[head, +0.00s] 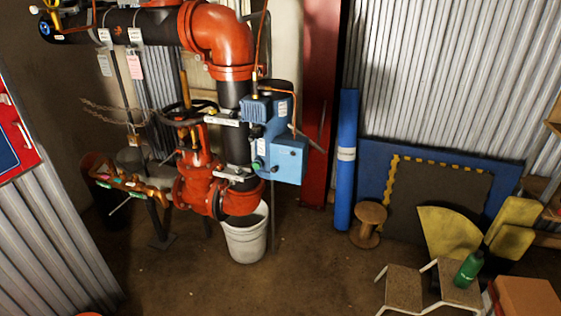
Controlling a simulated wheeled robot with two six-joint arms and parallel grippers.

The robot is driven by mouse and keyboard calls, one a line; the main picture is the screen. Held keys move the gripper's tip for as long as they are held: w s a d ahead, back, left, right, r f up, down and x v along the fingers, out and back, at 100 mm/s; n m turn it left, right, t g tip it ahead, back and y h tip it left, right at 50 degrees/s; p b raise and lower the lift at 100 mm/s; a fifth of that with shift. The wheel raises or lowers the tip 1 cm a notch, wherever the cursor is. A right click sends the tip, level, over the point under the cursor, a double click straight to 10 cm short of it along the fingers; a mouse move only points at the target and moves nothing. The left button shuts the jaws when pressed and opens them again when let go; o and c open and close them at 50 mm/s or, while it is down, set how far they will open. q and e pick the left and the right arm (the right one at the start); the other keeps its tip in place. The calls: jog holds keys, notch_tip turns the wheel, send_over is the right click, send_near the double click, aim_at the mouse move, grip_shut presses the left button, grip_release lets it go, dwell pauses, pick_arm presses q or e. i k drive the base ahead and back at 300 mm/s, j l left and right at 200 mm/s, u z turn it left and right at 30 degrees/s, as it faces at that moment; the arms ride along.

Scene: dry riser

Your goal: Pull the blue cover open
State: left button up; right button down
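A light-blue box (288,160) with a flat front is fixed to the right side of the red and black riser pipe (236,130). Its front looks closed, with a small label and a dark spot on it. A darker blue housing (267,110) sits just above it. At the left edge is a red-framed panel with a blue face (8,152), partly cut off by the picture. I cannot tell for certain which of these blue parts is the cover. Neither of my grippers shows in the head view.
A white bucket (246,240) stands under the riser. A red valve (197,175) with a black handwheel is left of the blue box. A blue roll (346,160), wooden spool (368,224) and step stool (403,287) with a green bottle (468,270) are right. Floor in front is mostly clear.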

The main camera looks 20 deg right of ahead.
aim_at(286, 157)
jog(key=i, duration=0.3)
jog(key=z, duration=0.35)
jog(key=i+j+z, duration=0.1)
jog(key=z, duration=0.25)
jog(key=i+z, duration=0.1)
jog(key=z, duration=0.25)
